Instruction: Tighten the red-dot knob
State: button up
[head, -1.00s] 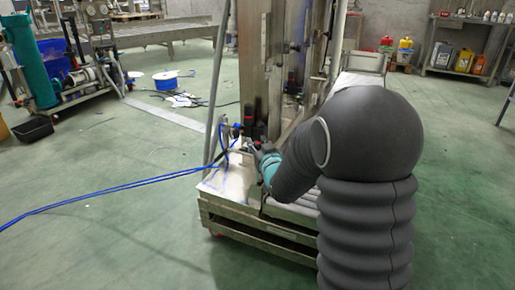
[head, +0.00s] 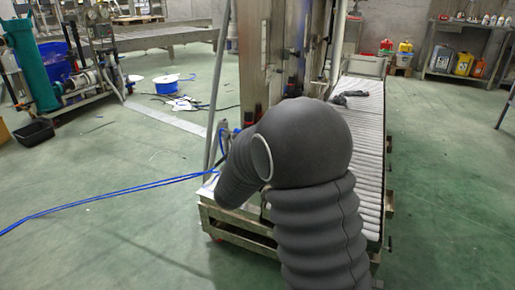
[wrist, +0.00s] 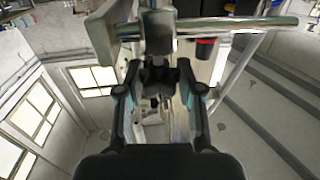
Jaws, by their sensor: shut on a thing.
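In the wrist view my gripper (wrist: 157,82) has its two black fingers closed on either side of a dark lobed knob (wrist: 157,73). The knob sits below a metal block and shaft. No red dot can be made out on it from this angle. In the head view my own grey arm covers the gripper and the knob, near the foot of the tall steel machine (head: 254,60).
A metal bar (wrist: 245,22) crosses above the fingers in the wrist view, with a black and red fitting (wrist: 206,44) right of them. In the head view a roller conveyor (head: 366,130) runs right of the machine. Blue hoses (head: 110,194) trail left across open floor.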

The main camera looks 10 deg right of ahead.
jog(key=shift+w+r+m+g+h, duration=0.1)
jog(key=shift+r+m+g+h, duration=0.15)
jog(key=shift+m+h, duration=0.2)
jog(key=o, duration=1.2)
jog(key=shift+f, duration=0.15)
jog(key=shift+a, duration=0.1)
jog(key=v, duration=1.2)
